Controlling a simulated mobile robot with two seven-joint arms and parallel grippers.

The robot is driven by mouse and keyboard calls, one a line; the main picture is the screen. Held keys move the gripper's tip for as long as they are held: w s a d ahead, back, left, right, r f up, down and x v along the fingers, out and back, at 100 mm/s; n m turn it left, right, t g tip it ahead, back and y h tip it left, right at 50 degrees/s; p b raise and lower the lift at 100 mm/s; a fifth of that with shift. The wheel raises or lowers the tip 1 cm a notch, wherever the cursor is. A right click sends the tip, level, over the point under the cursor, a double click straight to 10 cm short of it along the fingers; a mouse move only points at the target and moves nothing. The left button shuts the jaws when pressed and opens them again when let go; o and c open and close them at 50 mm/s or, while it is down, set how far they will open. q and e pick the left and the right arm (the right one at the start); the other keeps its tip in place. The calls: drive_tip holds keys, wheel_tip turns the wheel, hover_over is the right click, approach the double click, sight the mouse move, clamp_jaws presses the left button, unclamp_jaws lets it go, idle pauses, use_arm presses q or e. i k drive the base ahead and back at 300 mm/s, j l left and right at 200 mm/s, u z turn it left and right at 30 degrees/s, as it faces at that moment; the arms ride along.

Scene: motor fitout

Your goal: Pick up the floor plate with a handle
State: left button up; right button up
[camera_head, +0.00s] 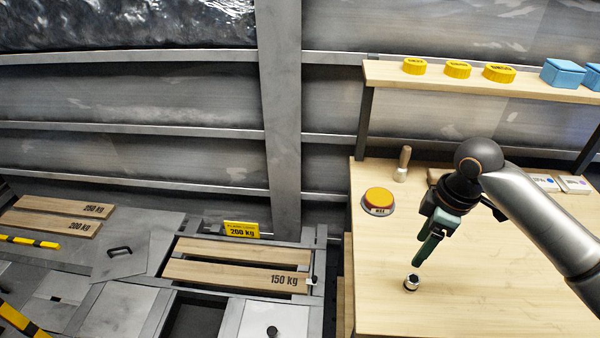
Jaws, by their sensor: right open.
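A grey floor plate (133,263) with a black bar handle (119,250) lies on the floor at the left. It lies flat beside the wooden planks. Another grey plate (262,322) with a round black knob (272,331) shows at the bottom edge, partly cut off. My right gripper (419,264) is open over the wooden workbench, well to the right of the plates. Its fingers point down near a small metal cylinder (411,283); I cannot tell the gap between them. My left gripper is out of view.
A dark floor opening (193,318) lies left of the knob plate. Planks marked 150 kg (220,273) and a yellow 200 kg sign (241,230) are behind.

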sight(126, 255)
drive_tip(key=u, duration=1.4)
